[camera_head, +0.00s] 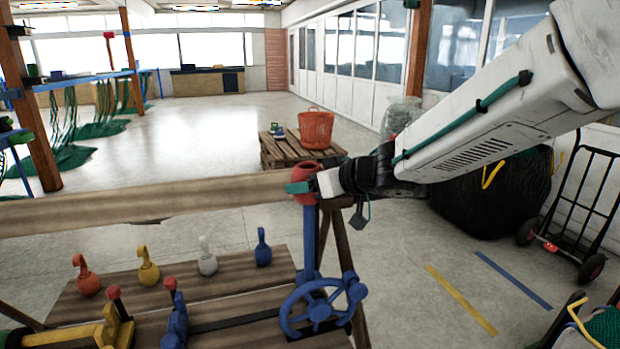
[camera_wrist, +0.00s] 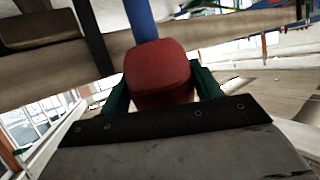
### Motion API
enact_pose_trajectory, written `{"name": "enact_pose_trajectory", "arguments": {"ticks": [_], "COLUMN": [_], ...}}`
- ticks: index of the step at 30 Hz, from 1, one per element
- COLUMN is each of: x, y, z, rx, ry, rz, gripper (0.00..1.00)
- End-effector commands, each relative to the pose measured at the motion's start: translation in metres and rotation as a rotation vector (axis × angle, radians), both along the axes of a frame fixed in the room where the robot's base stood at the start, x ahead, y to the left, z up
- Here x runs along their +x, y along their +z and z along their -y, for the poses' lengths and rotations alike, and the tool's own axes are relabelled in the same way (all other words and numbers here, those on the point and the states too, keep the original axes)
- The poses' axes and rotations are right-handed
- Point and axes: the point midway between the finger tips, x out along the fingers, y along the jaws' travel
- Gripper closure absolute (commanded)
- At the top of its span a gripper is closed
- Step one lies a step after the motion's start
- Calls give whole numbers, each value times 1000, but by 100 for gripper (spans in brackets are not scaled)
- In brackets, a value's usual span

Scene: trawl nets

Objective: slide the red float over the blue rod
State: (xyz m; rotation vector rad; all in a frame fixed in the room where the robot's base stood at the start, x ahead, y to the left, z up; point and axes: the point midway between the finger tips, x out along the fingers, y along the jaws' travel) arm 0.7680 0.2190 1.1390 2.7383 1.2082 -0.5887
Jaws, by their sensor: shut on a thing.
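The red float (camera_head: 307,166) is held in my gripper (camera_head: 303,186), whose green fingers press on its sides. It also fills the middle of the wrist view (camera_wrist: 160,72), with green fingers on both sides. The blue rod (camera_head: 309,238) stands upright just below the float in the head view. In the wrist view the blue rod (camera_wrist: 141,20) runs from the float's edge to the top of the picture. The rod's top end is hidden at the float, so I cannot tell whether it is inside the float or only behind it.
A wooden beam (camera_head: 150,197) runs behind the rod. A blue handwheel (camera_head: 322,308) sits low beside it. Red (camera_head: 87,278), yellow (camera_head: 148,268), white (camera_head: 207,258) and blue (camera_head: 263,248) hooked weights stand on the planks to the left. Open floor lies beyond.

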Motion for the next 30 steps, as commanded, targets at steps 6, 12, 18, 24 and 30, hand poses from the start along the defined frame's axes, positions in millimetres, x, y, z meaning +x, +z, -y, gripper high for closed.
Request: {"name": "enact_pose_trajectory", "arguments": {"ticks": [6,12,18,24,30], "x": [0,0,0,-5,-25], "y": [-1,-1,-1,3,16], "z": [0,0,0,6,30], "rx": [1,1,1,1,2], "ry": [0,0,0,-2,-4], "rz": [0,0,-1,2,4], "gripper": [59,14,11,11,11]}}
